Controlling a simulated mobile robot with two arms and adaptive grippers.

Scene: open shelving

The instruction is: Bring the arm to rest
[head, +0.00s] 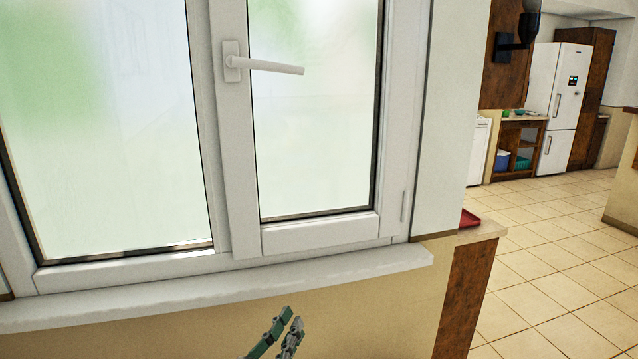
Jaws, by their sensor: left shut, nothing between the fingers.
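My left gripper (288,322) shows at the bottom middle of the head view, in front of the beige wall below the window sill. Only its green and grey fingers are in the picture. The fingers are close together and hold nothing. The rest of the left arm is below the frame. My right gripper is not in the picture.
A white window (320,240) with a horizontal handle (275,66) fills the left and middle. Its white sill (200,293) juts out above the gripper. A counter end (468,290) with a red item (468,218) stands right. Tiled floor (545,270) lies open, leading to a white fridge (562,95).

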